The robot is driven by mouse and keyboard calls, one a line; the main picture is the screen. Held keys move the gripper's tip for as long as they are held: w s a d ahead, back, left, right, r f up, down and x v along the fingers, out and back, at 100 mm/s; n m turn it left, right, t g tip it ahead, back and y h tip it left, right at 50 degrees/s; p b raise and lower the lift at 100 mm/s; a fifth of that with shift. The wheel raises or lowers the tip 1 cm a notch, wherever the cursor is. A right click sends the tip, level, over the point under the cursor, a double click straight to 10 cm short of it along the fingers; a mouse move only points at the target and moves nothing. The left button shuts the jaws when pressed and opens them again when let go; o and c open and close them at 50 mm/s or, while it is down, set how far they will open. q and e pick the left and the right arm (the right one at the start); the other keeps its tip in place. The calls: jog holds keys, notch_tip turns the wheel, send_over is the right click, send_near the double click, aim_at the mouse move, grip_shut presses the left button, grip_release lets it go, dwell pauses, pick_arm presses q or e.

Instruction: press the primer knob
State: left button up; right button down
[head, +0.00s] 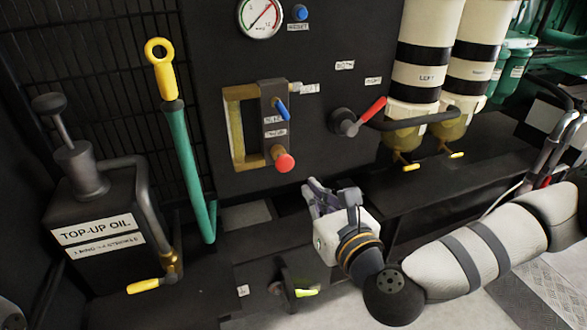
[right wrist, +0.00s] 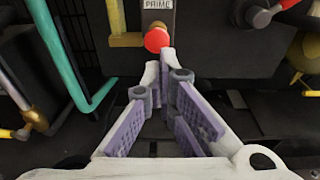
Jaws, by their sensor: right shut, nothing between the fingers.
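The primer knob (head: 284,162) is a red round knob at the foot of a dark block on the black panel. In the right wrist view the red knob (right wrist: 157,40) sits below a label reading PRIME, just beyond the fingertips. My right gripper (head: 312,187) is shut and empty, below and to the right of the knob in the head view. Its fingers (right wrist: 160,66) point toward the panel, and a small gap to the knob shows in the head view. My left gripper is not in view.
A red-handled valve (head: 372,112) is to the right, near two striped filter cylinders (head: 420,65). A green pipe (head: 190,165) and a top-up oil tank (head: 95,225) stand left.

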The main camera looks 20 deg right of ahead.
aim_at(289, 163)
jog(key=w, duration=0.6)
jog(key=w+f, duration=0.1)
jog(key=w, duration=0.2)
jog(key=shift+w+a+f, duration=0.1)
jog(key=shift+w+a, duration=0.15)
jog(key=shift+w, duration=0.1)
jog(key=shift+w+f+b, duration=0.25)
jog(key=shift+w+b, duration=0.55)
jog(key=shift+w, duration=0.35)
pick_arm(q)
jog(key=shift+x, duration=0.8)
pick_arm(e)
jog(key=shift+w+r, duration=0.1)
jog(key=shift+r, duration=0.15)
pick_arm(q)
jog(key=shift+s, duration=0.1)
